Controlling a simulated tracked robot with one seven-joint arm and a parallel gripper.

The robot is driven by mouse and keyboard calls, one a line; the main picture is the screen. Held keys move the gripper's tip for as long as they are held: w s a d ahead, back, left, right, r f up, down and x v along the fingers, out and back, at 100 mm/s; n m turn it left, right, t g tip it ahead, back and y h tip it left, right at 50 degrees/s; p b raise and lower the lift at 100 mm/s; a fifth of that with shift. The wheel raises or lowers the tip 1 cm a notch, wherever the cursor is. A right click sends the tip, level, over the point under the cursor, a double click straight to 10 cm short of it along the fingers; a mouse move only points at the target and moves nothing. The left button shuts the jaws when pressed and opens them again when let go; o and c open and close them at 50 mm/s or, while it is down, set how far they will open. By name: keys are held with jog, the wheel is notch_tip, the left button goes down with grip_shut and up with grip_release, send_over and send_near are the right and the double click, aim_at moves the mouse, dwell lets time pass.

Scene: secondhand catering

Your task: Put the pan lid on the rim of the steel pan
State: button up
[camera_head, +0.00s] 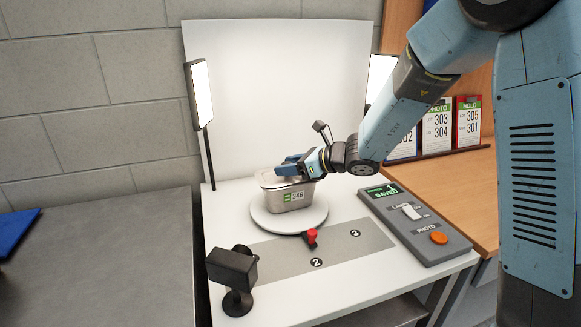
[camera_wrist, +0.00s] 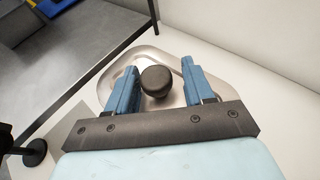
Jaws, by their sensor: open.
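The steel pan (camera_head: 289,199), with a green and white label, stands on a white round turntable (camera_head: 262,224). The pan lid (camera_head: 266,180) lies over the top of the pan in the head view. My gripper (camera_head: 284,167) is right above it, partly hiding it. In the wrist view the lid's black knob (camera_wrist: 156,81) stands between the two blue fingers of my gripper (camera_wrist: 158,68). The fingers are open, with a gap on both sides of the knob. The metal lid (camera_wrist: 143,58) shows around them. I cannot tell how evenly it sits on the rim.
A black camera on a stand (camera_head: 233,270) is at the front left. A small red item (camera_head: 311,236) is on the grey numbered strip (camera_head: 345,238). A control box (camera_head: 415,226) stands right, a lamp (camera_head: 201,93) back left. A white backdrop (camera_head: 270,100) is behind.

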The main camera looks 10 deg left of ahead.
jog(key=v, duration=1.2)
jog(key=shift+s, duration=0.1)
jog(key=s+d+r+n+h, duration=0.2)
jog(key=s+d+n+h, duration=0.2)
jog(key=s+d+n, duration=0.3)
jog(key=s+d+r+n+t+h, duration=0.1)
jog(key=s+d+r+n+h, duration=0.2)
jog(key=s+d+n+h, duration=0.2)
jog(key=s+d+r+n+t+h, duration=0.1)
jog(key=s+d+n+h, duration=0.3)
jog(key=d, duration=1.3)
jog(key=s+r+n, duration=0.1)
jog(key=s+n, duration=0.3)
jog(key=s, duration=0.3)
jog(key=shift+r+n, duration=0.3)
jog(key=shift+r, duration=0.05)
jog(key=shift+s, duration=0.1)
